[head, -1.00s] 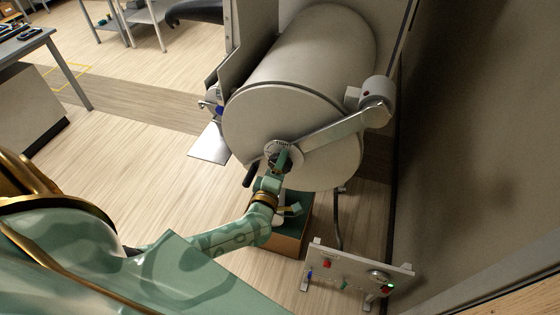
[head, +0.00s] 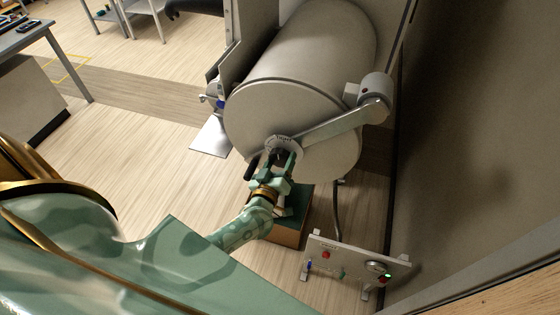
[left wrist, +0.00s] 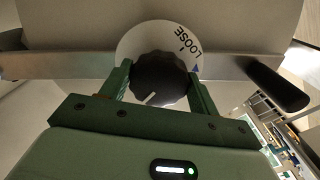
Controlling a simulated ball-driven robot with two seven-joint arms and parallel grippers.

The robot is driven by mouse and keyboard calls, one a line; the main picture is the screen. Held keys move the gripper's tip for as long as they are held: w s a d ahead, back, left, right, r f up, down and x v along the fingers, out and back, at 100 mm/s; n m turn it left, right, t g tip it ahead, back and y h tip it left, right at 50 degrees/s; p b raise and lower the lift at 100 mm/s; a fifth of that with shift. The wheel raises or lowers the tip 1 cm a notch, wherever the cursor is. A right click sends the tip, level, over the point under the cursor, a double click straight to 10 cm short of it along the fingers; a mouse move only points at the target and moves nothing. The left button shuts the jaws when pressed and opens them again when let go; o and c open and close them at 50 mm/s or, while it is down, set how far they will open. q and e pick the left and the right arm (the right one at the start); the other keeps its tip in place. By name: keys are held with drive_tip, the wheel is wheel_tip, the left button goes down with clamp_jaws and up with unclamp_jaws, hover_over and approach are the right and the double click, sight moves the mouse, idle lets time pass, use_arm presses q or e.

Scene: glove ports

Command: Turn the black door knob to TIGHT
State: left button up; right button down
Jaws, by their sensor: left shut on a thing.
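The black door knob (left wrist: 160,78) is a ribbed round knob on a white dial (left wrist: 146,38) at the middle of the round drum door (head: 252,115). In the left wrist view, the dial shows the word LOOSE at upper right, near a blue triangle. The knob's white line points to the lower left. My left gripper (left wrist: 160,82) is shut on the knob, one finger on each side of it. It also shows in front of the dial in the head view (head: 283,156). My right gripper is not in view.
A metal bar (head: 335,127) crosses the door to a hinge at the right. A black handle (head: 251,170) sticks out left of the knob. A box (head: 290,222) stands below the drum, and a small control panel (head: 355,258) stands at lower right. A wall closes the right side.

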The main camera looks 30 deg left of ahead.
use_arm(q)
drive_tip(key=shift+f+m, duration=0.1)
drive_tip(key=shift+m, duration=0.6)
drive_tip(key=o, duration=1)
drive_tip(key=b+v, duration=0.2)
drive_tip(key=v, duration=1.4)
drive_tip(key=shift+s+b, duration=0.2)
drive_tip(key=shift+b, duration=0.1)
